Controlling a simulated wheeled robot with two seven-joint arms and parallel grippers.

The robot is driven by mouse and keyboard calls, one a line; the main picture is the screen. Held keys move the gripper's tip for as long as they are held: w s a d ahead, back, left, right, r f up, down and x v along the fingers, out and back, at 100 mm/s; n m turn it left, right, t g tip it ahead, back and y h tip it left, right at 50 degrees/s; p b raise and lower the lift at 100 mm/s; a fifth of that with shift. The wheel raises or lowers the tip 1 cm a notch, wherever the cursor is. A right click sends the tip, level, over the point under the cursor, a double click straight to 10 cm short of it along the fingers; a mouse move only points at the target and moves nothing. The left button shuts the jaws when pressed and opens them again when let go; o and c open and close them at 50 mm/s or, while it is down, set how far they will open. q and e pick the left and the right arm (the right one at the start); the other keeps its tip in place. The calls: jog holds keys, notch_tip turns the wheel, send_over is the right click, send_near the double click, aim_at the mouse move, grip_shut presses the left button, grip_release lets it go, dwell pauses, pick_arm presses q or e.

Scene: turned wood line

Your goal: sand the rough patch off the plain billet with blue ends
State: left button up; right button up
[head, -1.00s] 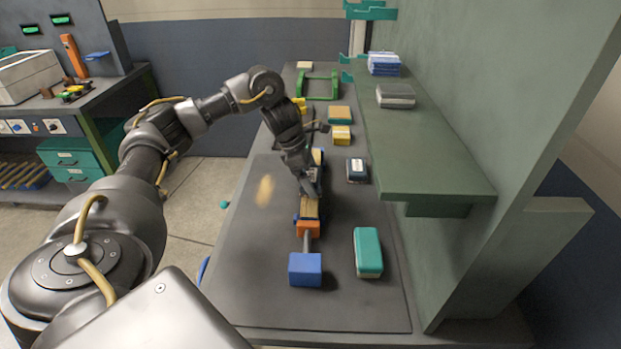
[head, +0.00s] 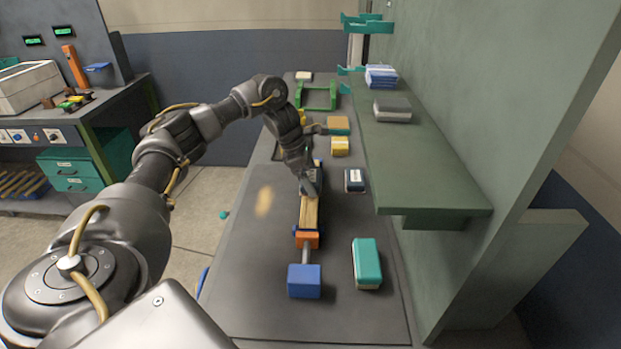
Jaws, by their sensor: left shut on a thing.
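The wooden billet (head: 309,214) lies lengthwise on the bench, its near end against an orange clamp jaw (head: 306,239). A little blue shows beside that jaw at the billet's near end. My left gripper (head: 310,187) points down over the middle to far part of the billet. It is shut on a small dark block, mostly hidden by the fingers, at the billet's top face. I cannot tell whether block and wood touch. No rough patch can be made out on the bare near part; the part under the gripper is hidden. My right gripper is out of view.
Yellow (head: 340,146) and tan-topped (head: 338,124) blocks lie behind. A green shelf (head: 425,180) overhangs the right side.

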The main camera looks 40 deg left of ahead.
aim_at(311, 171)
pick_arm(q)
jog(key=shift+w+a+p, duration=0.25)
jog(key=shift+w+a, duration=0.4)
jog(key=shift+w, duration=0.2)
jog(key=shift+w+a+p, duration=0.25)
jog(key=shift+w+a, duration=0.35)
jog(key=shift+w, duration=0.2)
jog(key=shift+w+a+f, duration=0.1)
jog(key=shift+w+a, duration=0.55)
jog(key=shift+w, duration=0.2)
jog(key=shift+p, duration=0.4)
jog(key=shift+a, duration=0.1)
jog(key=shift+s+d+p, duration=0.6)
jog(key=shift+s+p, duration=0.05)
jog(key=shift+s, duration=0.1)
jog(key=shift+s+d+f, duration=0.15)
jog(key=shift+s+d, duration=0.3)
jog(key=shift+s, duration=0.15)
